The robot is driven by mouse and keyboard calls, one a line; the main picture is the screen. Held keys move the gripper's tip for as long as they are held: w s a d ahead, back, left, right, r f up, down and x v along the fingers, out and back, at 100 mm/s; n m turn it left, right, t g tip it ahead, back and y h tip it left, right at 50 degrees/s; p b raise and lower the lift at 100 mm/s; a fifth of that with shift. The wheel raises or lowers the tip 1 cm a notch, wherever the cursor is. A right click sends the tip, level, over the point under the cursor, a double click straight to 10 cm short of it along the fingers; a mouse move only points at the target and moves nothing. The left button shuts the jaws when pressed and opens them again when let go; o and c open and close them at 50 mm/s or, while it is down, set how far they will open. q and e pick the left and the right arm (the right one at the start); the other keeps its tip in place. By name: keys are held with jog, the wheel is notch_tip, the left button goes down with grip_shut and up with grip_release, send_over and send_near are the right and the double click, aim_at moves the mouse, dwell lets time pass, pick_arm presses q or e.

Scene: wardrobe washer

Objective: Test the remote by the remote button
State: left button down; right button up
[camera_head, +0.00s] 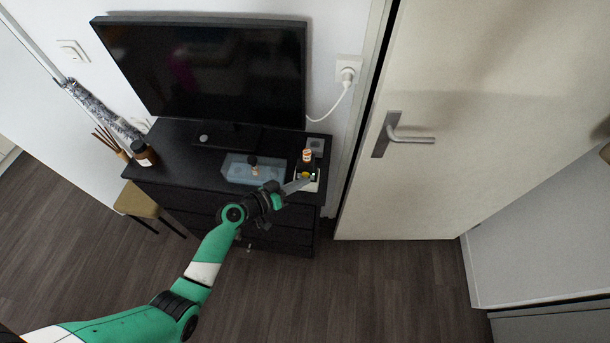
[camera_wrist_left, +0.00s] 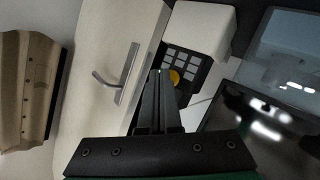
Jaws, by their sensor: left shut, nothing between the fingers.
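The remote appears to be a dark panel with grey keys (camera_wrist_left: 183,62) and a round yellow button (camera_wrist_left: 174,78), set against a white block in the left wrist view. In the left wrist view the left gripper's tips (camera_wrist_left: 158,74) lie just beside the yellow button and partly cover the panel. I cannot tell whether they touch. My right gripper is out of view.
A dark bottle (camera_head: 307,157) stands close behind the fingertips. A translucent tray (camera_head: 236,168) with a small bottle lies left of them. A television (camera_head: 210,75) stands at the back of the dresser (camera_head: 180,178). A door (camera_head: 470,90) is to the right.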

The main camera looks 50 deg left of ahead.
pick_arm(q)
jog(key=shift+s+d, duration=0.3)
jog(key=shift+s, duration=0.1)
jog(key=s+d, duration=0.2)
jog(key=s+d+p, duration=0.1)
jog(key=s, duration=0.1)
jog(key=shift+s+d+p, duration=0.3)
jog(key=shift+s+d, duration=0.05)
dwell(0.8)
